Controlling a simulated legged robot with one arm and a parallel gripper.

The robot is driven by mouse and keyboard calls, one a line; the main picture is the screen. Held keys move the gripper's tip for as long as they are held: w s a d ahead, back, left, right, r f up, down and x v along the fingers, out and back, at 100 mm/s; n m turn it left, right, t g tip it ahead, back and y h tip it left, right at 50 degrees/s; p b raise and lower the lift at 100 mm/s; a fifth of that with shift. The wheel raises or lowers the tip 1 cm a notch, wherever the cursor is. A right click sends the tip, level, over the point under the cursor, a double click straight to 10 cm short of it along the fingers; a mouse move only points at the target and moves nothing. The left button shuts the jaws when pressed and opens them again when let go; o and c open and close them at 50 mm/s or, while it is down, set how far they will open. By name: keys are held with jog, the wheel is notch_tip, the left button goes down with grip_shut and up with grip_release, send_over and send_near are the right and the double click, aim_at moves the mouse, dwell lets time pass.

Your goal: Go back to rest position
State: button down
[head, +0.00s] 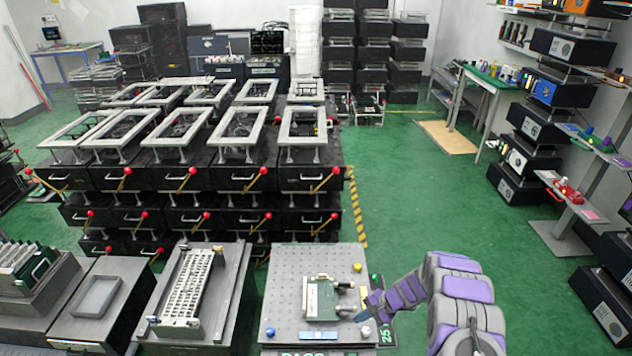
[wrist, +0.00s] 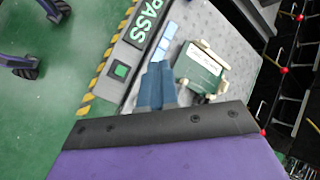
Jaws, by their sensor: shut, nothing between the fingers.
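My gripper (head: 361,316) is at the right edge of the grey perforated plate (head: 290,262), low in the head view. In the wrist view my gripper's blue fingers (wrist: 157,82) lie together, with nothing seen between them. A green and beige fixture (head: 320,300) with a white label stands on the plate, left of my gripper. It also shows in the wrist view (wrist: 199,68), just beyond and right of the fingers. A gap between fingers and fixture is hard to judge. My purple and grey arm reaches in from the lower right.
A "PASS" sign (wrist: 143,24) and a green button (wrist: 120,70) sit along the station edge. Racks of black boxes with red-knobbed levers (head: 193,171) stand behind. Shelves of devices (head: 540,125) line the right. Open green floor (head: 420,190) lies between.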

jog(key=s+a+r+n+g+h, duration=0.15)
jog(key=s+r, duration=0.35)
jog(key=r, duration=0.5)
jog(key=s+a+r+n+h, duration=0.15)
jog(key=s+r, duration=0.35)
jog(key=r, duration=0.5)
jog(key=s+r+n+g, duration=0.15)
jog(key=s+r, duration=0.35)
jog(key=r, duration=0.6)
jog(key=s+d+r+n+h, duration=0.1)
jog(key=s+r, duration=0.4)
jog(key=s, duration=0.9)
jog(key=s+d+r+n+h, duration=0.1)
jog(key=s+r+n+h, duration=0.2)
jog(key=s, duration=1.1)
jog(key=shift+s+r+n+t+h, duration=0.15)
jog(key=shift+r+n+t+h, duration=0.2)
jog(key=shift+r, duration=1.05)
jog(key=shift+a, duration=0.1)
